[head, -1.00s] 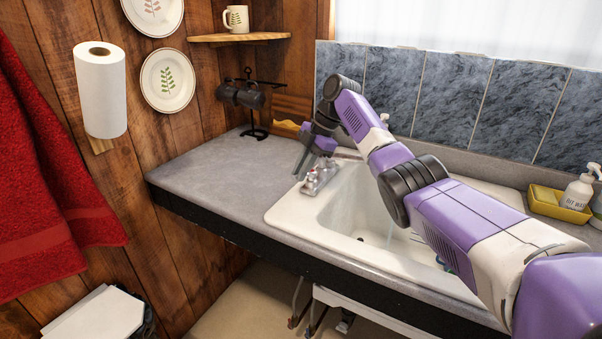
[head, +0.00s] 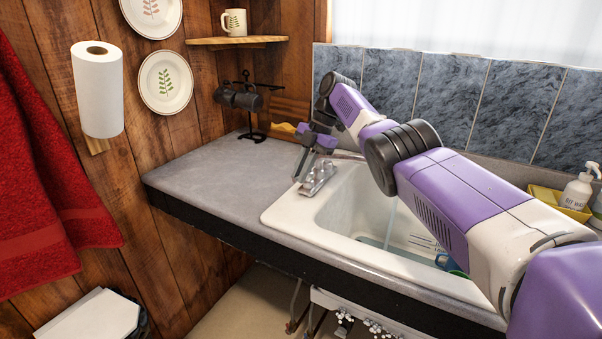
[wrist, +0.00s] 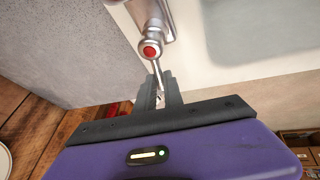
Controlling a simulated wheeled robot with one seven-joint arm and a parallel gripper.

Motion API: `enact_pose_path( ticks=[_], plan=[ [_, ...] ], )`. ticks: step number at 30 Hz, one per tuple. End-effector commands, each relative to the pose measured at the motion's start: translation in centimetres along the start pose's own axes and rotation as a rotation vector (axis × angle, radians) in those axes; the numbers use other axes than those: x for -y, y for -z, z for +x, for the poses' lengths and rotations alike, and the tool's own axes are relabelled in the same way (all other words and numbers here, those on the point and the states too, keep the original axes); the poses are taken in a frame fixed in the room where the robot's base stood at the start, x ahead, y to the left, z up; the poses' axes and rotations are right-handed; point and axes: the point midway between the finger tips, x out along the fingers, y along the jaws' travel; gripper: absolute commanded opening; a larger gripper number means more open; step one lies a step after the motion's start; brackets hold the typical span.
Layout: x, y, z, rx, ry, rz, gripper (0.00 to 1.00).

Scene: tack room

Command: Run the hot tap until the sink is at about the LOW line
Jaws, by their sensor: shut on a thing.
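The white sink (head: 285,212) is set in the grey counter, partly hidden behind my arm. The metal tap (head: 318,178) stands at its left rim. In the wrist view the red-marked hot tap (wrist: 150,50) has a thin lever between my fingers. My gripper (wrist: 160,88) is shut on that lever; it also shows in the head view (head: 304,160). A thin stream of water (head: 390,222) falls into the sink, and shallow bluish water (head: 385,245) lies in it. Dark marks (head: 424,241) show on the inner wall, too small to read.
A blue object (head: 447,262) sits in the sink, partly hidden by my arm. A yellow tray (head: 545,197) and a soap bottle (head: 577,191) stand at the right. A black stand (head: 252,115) stands at the back left. The left counter (head: 215,175) is mostly clear.

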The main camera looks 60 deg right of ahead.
Motion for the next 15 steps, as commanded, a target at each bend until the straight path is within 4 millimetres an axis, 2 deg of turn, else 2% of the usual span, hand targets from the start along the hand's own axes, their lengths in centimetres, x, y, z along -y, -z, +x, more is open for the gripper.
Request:
enact_pose_path(
  ticks=[8, 9, 11, 15],
  plan=[
    [0.01, -0.07, -0.06, 0.003, 0.000, 0.001, 0.00],
    [0.01, -0.08, -0.07, 0.003, 0.000, 0.001, 0.20],
    [0.01, -0.07, -0.06, 0.003, 0.000, 0.001, 0.32],
    [0.00, -0.06, -0.04, 0.002, 0.000, 0.001, 0.34]
  ],
)
